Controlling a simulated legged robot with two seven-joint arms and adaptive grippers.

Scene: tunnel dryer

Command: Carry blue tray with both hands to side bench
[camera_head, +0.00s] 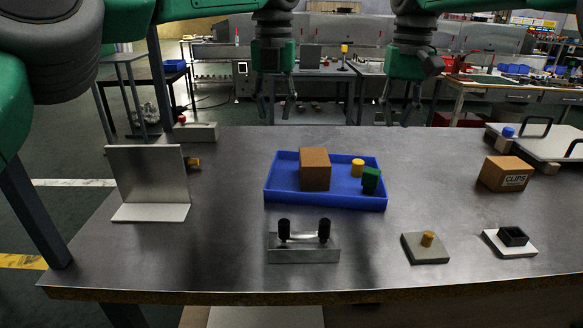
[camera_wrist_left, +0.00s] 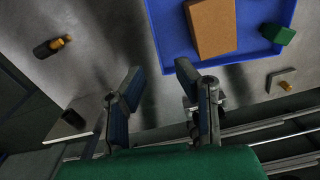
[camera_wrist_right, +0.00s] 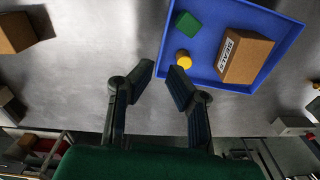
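The blue tray (camera_head: 325,201) lies flat on the metal table. It holds a brown box (camera_head: 315,170), a yellow cylinder (camera_head: 358,168) and a green block (camera_head: 371,180). My left gripper (camera_head: 275,115) hangs open and empty above the table's far side, beyond the tray's left part. My right gripper (camera_head: 400,117) hangs open and empty beyond the tray's right part. The tray also shows in the left wrist view (camera_wrist_left: 168,28) and the right wrist view (camera_wrist_right: 205,72), close to the open fingers but apart from them. I cannot tell which bench is the side bench.
A metal angle plate (camera_head: 150,180) stands left of the tray. A fixture with two black knobs (camera_head: 303,247) is in front. A labelled box (camera_head: 506,174) and two small plates with parts (camera_head: 426,248) (camera_head: 511,243) lie right. A wood-edged bench (camera_head: 490,88) stands behind, right.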

